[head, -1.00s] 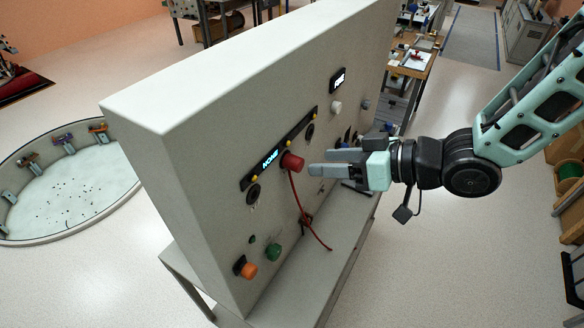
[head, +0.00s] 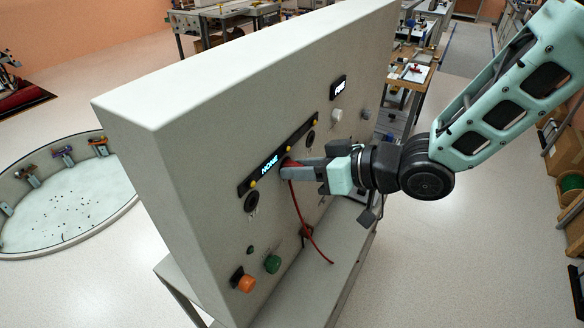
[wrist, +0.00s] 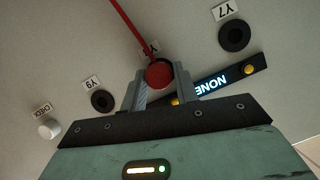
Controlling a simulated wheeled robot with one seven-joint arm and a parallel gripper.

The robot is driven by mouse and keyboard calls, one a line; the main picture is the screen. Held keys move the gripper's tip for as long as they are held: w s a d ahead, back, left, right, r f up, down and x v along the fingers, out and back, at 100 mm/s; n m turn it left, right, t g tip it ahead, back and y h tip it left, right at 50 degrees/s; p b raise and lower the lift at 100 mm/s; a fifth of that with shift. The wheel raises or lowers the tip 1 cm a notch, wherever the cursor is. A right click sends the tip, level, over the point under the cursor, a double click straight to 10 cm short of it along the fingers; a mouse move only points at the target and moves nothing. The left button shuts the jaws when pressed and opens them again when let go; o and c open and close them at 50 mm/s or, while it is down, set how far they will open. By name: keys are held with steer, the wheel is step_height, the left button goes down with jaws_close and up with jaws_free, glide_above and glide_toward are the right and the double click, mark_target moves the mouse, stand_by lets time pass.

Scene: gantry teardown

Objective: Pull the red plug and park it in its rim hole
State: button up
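The red plug (head: 291,163) sits at the upright grey panel (head: 205,160), by the dark strip with the lit display (head: 269,165). A red cord (head: 301,220) hangs from it. My gripper (head: 284,171) is at the panel, with its fingers at the plug and partly hiding it. In the wrist view the round red plug end (wrist: 159,75) lies between the two fingers, one on each side. I cannot tell whether they press on it. A label behind the plug is mostly covered. I cannot make out which opening is its rim hole.
Dark round sockets labelled Y7 (wrist: 234,36) and Y9 (wrist: 102,101) flank the plug. A white knob (wrist: 49,129) is at the lower left. Orange (head: 243,284) and green (head: 272,264) knobs sit low on the panel. A round low-walled basin (head: 60,205) stands left, behind the panel.

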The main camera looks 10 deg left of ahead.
jaws_close()
steer(key=shift+d, duration=0.15)
steer(key=s+d, duration=0.2)
steer(key=d, duration=0.4)
steer(key=shift+p, duration=0.35)
steer(key=shift+s+d, duration=0.1)
